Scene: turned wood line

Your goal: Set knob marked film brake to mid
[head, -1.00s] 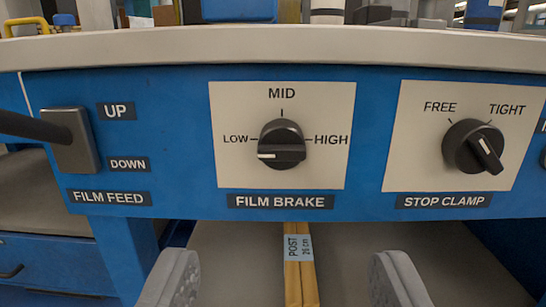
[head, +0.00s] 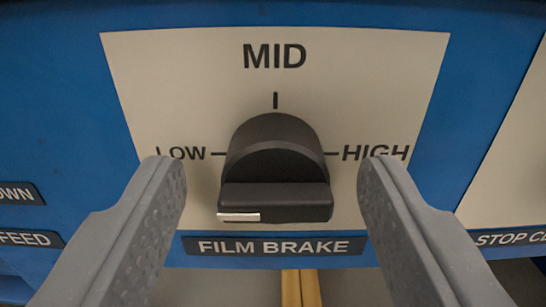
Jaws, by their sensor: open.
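The black film brake knob (head: 275,165) sits in the middle of a cream plate (head: 370,75) marked LOW, MID and HIGH. The white mark on its grip bar (head: 239,217) is at the left end, on the LOW side. The MID tick is straight above the knob. The label FILM BRAKE (head: 274,246) is below it. My gripper (head: 272,172) is open, with one finger on each side of the knob. Gaps show between both fingers and the knob, and it holds nothing.
The blue panel (head: 60,110) surrounds the plate. Part of the film feed label (head: 30,239) shows at the left, and part of the stop clamp plate (head: 515,160) and its label (head: 510,238) at the right. A yellow strip (head: 300,288) shows below the panel.

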